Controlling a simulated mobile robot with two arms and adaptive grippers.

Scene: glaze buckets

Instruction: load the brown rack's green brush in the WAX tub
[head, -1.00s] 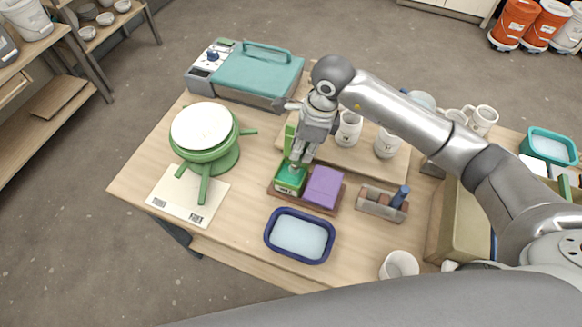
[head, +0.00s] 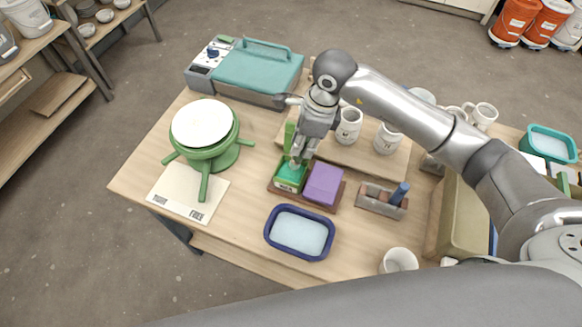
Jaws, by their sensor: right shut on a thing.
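My right gripper (head: 298,160) comes down over a green tub (head: 289,182) with a small label too small to read. It is shut on what seems to be a green brush (head: 289,136), whose upright green handle shows beside the fingers. The brush's lower end is hidden by the fingers and the tub, so I cannot tell if it touches the tub's contents. A purple tub (head: 324,184) stands right beside the green one on a brown tray (head: 318,206). A small grey-brown rack (head: 372,205) with a blue-handled brush (head: 399,194) stands to the right. My left gripper is not in view.
A blue-rimmed basin (head: 299,254) lies in front. A green wheel with a white top (head: 202,124) stands left above a pale board (head: 178,200). White mugs (head: 349,126) stand behind the tubs, a teal-lidded machine (head: 258,70) at the back. Bare table lies left of the basin.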

